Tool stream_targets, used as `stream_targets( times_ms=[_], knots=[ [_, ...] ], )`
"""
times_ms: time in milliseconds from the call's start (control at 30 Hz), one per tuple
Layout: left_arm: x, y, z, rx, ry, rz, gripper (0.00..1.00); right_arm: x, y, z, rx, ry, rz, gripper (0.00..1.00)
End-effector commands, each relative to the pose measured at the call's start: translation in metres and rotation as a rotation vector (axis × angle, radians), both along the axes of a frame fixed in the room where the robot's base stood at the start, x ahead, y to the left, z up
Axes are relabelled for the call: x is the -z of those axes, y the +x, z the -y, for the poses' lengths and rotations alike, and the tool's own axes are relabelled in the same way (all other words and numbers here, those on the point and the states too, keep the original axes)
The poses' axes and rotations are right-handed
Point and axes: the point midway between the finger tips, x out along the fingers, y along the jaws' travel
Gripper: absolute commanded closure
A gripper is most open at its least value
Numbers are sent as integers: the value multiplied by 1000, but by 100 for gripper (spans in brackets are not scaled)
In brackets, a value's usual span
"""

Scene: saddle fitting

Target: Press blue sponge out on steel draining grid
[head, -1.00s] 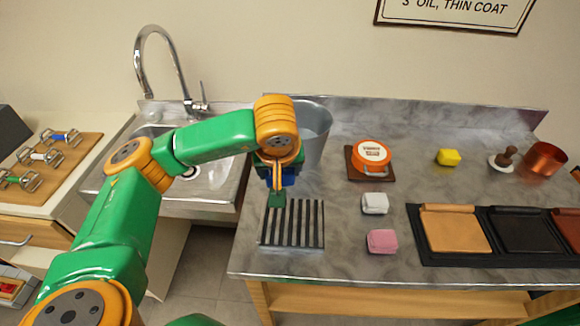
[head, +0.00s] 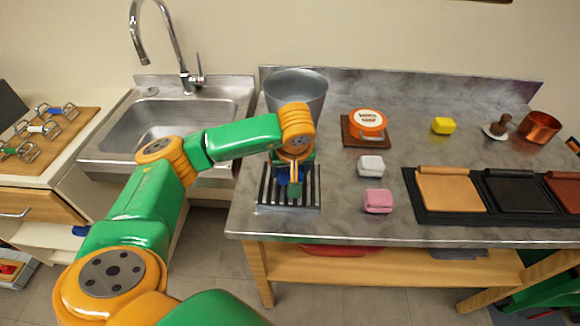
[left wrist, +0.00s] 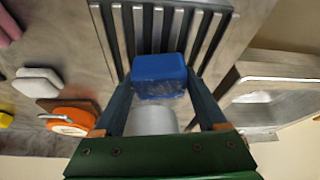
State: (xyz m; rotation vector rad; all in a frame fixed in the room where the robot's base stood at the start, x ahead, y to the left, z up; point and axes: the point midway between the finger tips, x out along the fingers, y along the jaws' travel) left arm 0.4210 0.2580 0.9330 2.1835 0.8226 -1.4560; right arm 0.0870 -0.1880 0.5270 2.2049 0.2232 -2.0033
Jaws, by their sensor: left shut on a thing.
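The blue sponge (left wrist: 158,72) sits between the fingers of my left gripper (left wrist: 160,98) in the left wrist view. In the head view my left gripper (head: 294,186) is over the steel draining grid (head: 312,200), and only a little blue of the sponge (head: 283,178) shows beside it. The gripper is shut on the sponge. The grid's dark and bright bars (left wrist: 150,28) show beyond the sponge in the left wrist view. I cannot tell whether the sponge touches the bars. My right gripper is not in view.
A metal bucket (head: 297,90) stands behind the grid, and a sink (head: 165,115) lies to the left. White (head: 371,166) and pink (head: 378,201) blocks sit to the right, with an orange-and-white tin (head: 367,123) behind. Bare counter separates these from the grid.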

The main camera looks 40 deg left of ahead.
Motion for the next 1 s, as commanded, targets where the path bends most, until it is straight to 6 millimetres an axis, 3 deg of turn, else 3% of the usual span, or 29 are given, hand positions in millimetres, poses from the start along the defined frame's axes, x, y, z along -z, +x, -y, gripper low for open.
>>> stream_targets(
  times_ms=[1000],
  knots=[
    [5, 0, 0, 0, 0, 0, 70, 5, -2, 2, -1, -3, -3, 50]
  ],
)
